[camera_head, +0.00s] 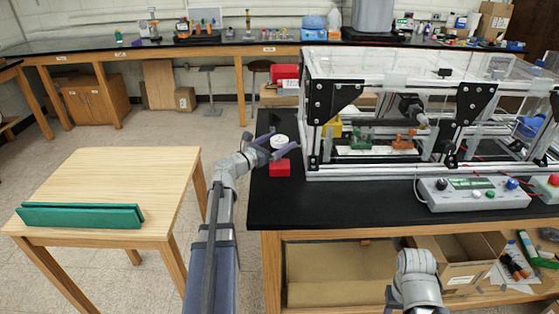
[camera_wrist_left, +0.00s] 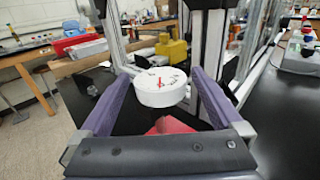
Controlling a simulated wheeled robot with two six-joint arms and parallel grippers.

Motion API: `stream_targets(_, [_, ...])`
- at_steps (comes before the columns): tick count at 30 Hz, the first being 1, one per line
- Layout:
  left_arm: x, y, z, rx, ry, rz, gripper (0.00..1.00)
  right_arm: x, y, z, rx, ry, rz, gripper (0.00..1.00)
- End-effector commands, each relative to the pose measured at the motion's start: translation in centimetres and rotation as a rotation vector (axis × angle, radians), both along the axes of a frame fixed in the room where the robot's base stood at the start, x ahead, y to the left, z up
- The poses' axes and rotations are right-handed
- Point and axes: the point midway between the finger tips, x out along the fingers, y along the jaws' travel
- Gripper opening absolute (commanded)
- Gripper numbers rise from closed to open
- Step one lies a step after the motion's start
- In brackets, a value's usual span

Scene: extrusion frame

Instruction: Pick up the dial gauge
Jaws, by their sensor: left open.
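The dial gauge (camera_head: 279,141) is a white round disc near the left end of the black bench. In the left wrist view the dial gauge (camera_wrist_left: 160,88) shows a white face with a red needle. Below it is a red block (camera_head: 280,168), partly hidden in the wrist view; I cannot tell how the two are joined. My left gripper (camera_head: 277,143) is open, with one purple-grey finger on each side of the gauge. In the wrist view a gap shows between the gauge and both fingers. My right gripper is not in view; only part of that arm shows at the lower right.
A clear-walled extrusion frame (camera_head: 320,140) stands on the bench right of the gauge, close to my left gripper. A control box (camera_head: 470,194) sits at the bench front. A wooden table (camera_head: 120,175) with green bars (camera_head: 80,216) stands at the left, mostly bare.

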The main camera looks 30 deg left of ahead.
Motion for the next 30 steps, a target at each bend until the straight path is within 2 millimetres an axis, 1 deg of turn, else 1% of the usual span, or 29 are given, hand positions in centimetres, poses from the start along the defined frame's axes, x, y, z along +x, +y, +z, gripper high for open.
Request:
stream_targets(6, [0.06,-0.06,0.01,0.000,0.000,0.000,0.99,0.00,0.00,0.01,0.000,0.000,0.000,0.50])
stream_targets(30, [0.04,-0.06,0.00,0.000,0.000,0.000,0.09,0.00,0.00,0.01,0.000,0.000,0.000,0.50])
